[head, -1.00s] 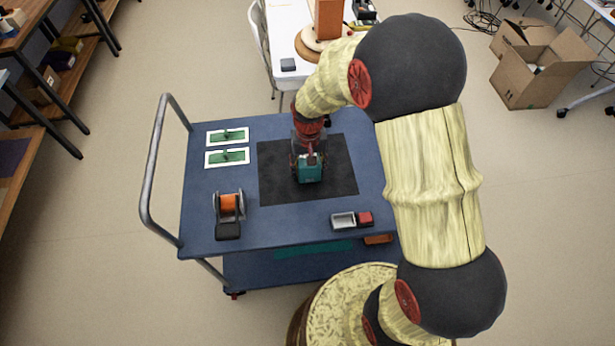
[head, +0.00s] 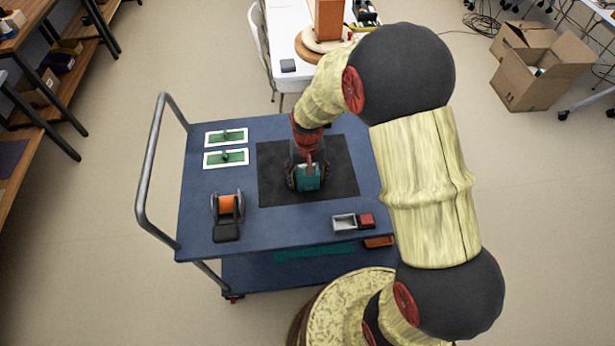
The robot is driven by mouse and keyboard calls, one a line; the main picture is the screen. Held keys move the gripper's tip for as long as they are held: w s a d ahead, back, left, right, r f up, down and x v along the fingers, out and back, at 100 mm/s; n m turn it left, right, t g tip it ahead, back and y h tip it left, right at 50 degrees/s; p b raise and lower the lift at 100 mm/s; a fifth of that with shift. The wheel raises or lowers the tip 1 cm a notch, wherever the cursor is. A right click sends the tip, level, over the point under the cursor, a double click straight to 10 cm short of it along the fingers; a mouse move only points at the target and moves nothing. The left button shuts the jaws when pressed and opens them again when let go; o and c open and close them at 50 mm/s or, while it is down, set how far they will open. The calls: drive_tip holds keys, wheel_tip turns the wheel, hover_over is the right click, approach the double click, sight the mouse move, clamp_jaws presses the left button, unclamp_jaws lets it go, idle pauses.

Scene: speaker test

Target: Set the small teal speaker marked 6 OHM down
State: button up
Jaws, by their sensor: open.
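The small teal speaker (head: 308,178) sits on the black mat (head: 345,190) on the blue cart, a little right of the cart's middle. Its marking is too small to read. My gripper (head: 306,174) is at the speaker, pointing down over it from behind. Its fingers are open, one to each side of the speaker. The upper back of the speaker is hidden by the gripper.
On the cart stand two white-framed green boards (head: 226,137), an orange spool on a stand (head: 228,204), and a small grey tray (head: 344,223) beside a red block (head: 367,220). A metal handle (head: 152,165) rises at the cart's left edge. The mat around the speaker is clear.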

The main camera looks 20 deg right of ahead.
drive_tip(key=shift+r, duration=0.15)
wheel_tip(320, 180, up, 12)
drive_tip(key=p, duration=0.4)
drive_tip(key=shift+r+p, duration=0.1)
drive_tip(key=shift+p, duration=0.25)
drive_tip(key=s+r+n+t, duration=0.15)
drive_tip(key=s+r, duration=0.25)
drive_tip(key=r, duration=0.4)
drive_tip(key=s+r+m+t, duration=0.1)
drive_tip(key=s+r+t, duration=0.1)
drive_tip(key=s+r, duration=0.5)
drive_tip(key=s+r+n+t, duration=0.1)
drive_tip(key=s+r+t, duration=0.1)
drive_tip(key=s+r, duration=0.6)
drive_tip(key=shift+s+d+r+n, duration=0.25)
drive_tip(key=shift+s+d+n, duration=0.1)
drive_tip(key=shift+s, duration=0.45)
